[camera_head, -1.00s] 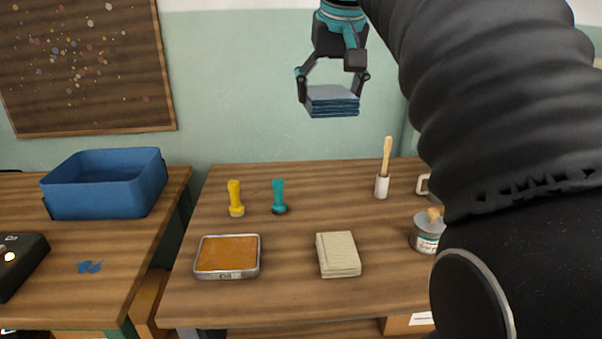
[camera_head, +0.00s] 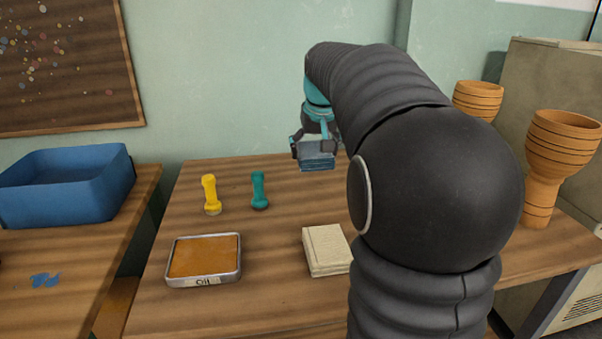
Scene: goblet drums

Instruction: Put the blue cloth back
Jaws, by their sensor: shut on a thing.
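The blue cloth (camera_head: 318,163) is a small folded stack held between the fingers of my gripper (camera_head: 317,152). My gripper is shut on it at the back of the middle table, behind and to the right of the teal stamp-like piece (camera_head: 259,190). Whether the cloth touches the table cannot be told. My arm hides the part of the table to the right of it. A folded cream cloth (camera_head: 327,250) lies nearer the front, left of my arm.
A metal tin marked Oil (camera_head: 239,278) with an orange pad sits at front left of the table. A yellow stamp-like piece (camera_head: 211,195) stands behind it. A blue bin (camera_head: 110,205) is on the left table. Goblet drums (camera_head: 545,170) stand at right.

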